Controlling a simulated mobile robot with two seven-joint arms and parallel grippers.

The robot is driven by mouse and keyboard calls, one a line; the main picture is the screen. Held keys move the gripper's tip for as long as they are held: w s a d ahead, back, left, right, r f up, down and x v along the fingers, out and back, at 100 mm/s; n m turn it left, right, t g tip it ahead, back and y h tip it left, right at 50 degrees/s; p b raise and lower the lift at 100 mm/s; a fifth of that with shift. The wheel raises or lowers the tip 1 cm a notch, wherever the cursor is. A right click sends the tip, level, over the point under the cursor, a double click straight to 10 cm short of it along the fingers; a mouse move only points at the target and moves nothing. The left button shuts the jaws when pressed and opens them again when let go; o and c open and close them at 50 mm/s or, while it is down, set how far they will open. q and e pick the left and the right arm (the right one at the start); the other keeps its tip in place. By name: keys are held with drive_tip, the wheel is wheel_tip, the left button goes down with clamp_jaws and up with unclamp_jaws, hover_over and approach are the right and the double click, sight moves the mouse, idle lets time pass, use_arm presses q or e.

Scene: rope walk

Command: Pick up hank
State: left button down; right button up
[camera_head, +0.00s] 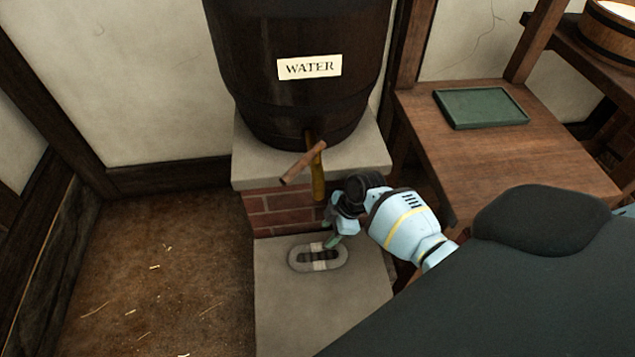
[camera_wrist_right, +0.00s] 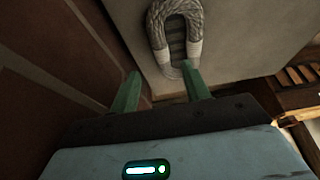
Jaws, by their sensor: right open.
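The hank (camera_head: 320,266) is a grey oval loop of rope with pale bindings. It lies flat on the stone slab (camera_head: 290,320) below the water barrel. In the right wrist view the hank (camera_wrist_right: 194,28) shows beyond the fingertips, its near end partly behind one finger. My right gripper (camera_head: 331,240) is at the hank's far edge in the head view, with green fingers. In the right wrist view the right gripper (camera_wrist_right: 162,84) has its two fingers apart with nothing held between them. Whether a finger touches the rope, I cannot tell. My left gripper is out of view.
A dark barrel (camera_head: 300,100) labelled WATER stands on a stone-topped brick plinth (camera_head: 275,213). Its wooden tap (camera_head: 303,162) juts out just above my right gripper. A wooden table (camera_head: 480,160) with a green tray (camera_head: 481,108) is at the right. The straw-strewn floor (camera_head: 160,270) at left is clear.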

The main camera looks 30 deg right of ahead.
sight(317, 246)
drive_tip(key=shift+x, duration=0.9)
drive_tip(key=shift+a+f+b, duration=0.15)
drive_tip(key=shift+b, duration=0.15)
drive_tip(key=b+x, duration=0.2)
drive_tip(key=x, duration=0.2)
drive_tip(key=shift+w+a+f, duration=0.1)
drive_tip(key=shift+a+f, duration=0.2)
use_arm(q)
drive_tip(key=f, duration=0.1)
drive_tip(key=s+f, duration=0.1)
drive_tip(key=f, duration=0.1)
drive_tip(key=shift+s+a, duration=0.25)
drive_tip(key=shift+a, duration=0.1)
use_arm(e)
clamp_jaws()
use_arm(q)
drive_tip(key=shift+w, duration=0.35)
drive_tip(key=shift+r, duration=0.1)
use_arm(e)
drive_tip(key=shift+r, duration=0.1)
